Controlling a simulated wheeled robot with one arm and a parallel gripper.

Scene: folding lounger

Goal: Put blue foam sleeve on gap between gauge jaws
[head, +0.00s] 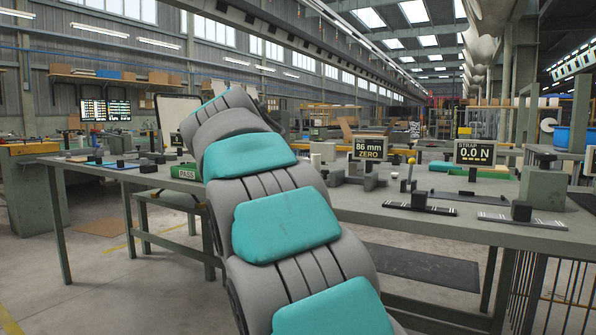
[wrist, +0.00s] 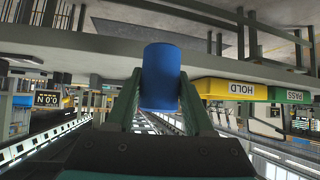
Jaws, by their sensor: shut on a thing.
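The blue foam sleeve (wrist: 161,72) is a short blue cylinder in the middle of the wrist view. My gripper (wrist: 160,92) is shut on it, with one finger on each side. The sleeve is held in front of the bench, which appears upside down there. In the head view, my own arm fills the middle, and neither gripper nor sleeve shows. The gauge display (head: 370,149) reads 86 mm ZERO on the bench right of my arm. Small dark grey blocks at its foot look like the gauge jaws (head: 371,179). Their gap is not clear.
The grey-green bench (head: 440,232) runs across the head view. A strap display (head: 474,152) reads 0.0 N, with flat dark bars and blocks in front. A green PASS tray (head: 186,172) is left of my arm. A yellow HOLD tray (wrist: 237,88) shows in the wrist view.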

